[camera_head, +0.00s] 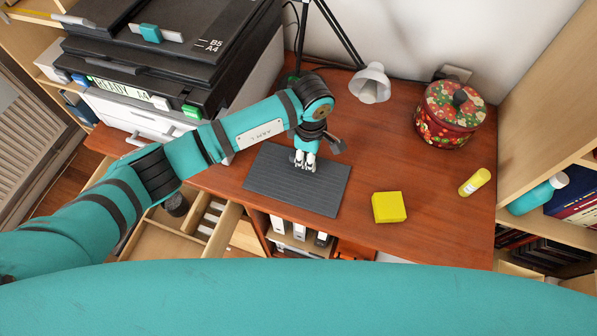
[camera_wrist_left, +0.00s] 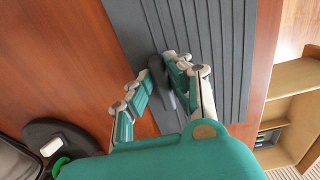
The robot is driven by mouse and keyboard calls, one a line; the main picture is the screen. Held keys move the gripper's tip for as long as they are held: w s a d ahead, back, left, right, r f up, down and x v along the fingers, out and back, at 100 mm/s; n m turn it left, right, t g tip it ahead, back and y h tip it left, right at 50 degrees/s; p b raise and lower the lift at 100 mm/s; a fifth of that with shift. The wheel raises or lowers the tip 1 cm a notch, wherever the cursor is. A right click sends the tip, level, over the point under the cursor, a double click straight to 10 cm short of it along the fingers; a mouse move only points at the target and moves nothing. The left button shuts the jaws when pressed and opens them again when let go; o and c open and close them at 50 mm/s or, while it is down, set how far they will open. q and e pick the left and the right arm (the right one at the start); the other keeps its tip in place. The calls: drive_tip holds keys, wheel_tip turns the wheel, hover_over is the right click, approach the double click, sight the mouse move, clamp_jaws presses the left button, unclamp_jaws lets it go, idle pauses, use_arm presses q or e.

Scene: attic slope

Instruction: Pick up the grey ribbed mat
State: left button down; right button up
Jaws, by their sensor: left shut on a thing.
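The grey ribbed mat (camera_head: 300,190) lies flat on the brown desk, near its front edge. It also fills the upper middle of the left wrist view (camera_wrist_left: 215,50). My left gripper (camera_head: 304,166) reaches down onto the mat's upper part. In the left wrist view my left gripper (camera_wrist_left: 160,85) has its fingers closed around a small dark grip piece (camera_wrist_left: 157,68) that stands up from the mat. I cannot see any gap between mat and desk. My right gripper is in neither view.
A yellow block (camera_head: 389,207) and a yellow tube (camera_head: 475,182) lie right of the mat. A floral tin (camera_head: 450,114) and a white lamp (camera_head: 370,84) stand behind. A black printer (camera_head: 190,50) stands left. An open drawer (camera_head: 165,243) juts out below the desk front.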

use_arm(q)
drive_tip(key=shift+r, duration=0.1)
idle(0.3)
drive_tip(key=shift+w+r+b, duration=0.1)
drive_tip(key=shift+r+b, duration=0.3)
drive_tip(key=shift+r, duration=0.1)
wheel_tip(320, 180, up, 2)
drive_tip(key=shift+r+b, duration=0.15)
drive_tip(key=shift+b, duration=0.5)
drive_tip(key=s+b, duration=0.1)
drive_tip(key=s, duration=0.4)
drive_tip(key=s+r+b, duration=0.1)
drive_tip(key=s, duration=0.4)
drive_tip(key=s+b, duration=0.1)
drive_tip(key=s, duration=0.4)
drive_tip(key=shift+d+r+b, duration=0.15)
drive_tip(key=shift+d+b, duration=0.15)
drive_tip(key=shift+b, duration=0.05)
drive_tip(key=shift+s+r, duration=0.15)
drive_tip(key=shift+s, duration=0.45)
drive_tip(key=c, duration=1.9)
unclamp_jaws()
clamp_jaws()
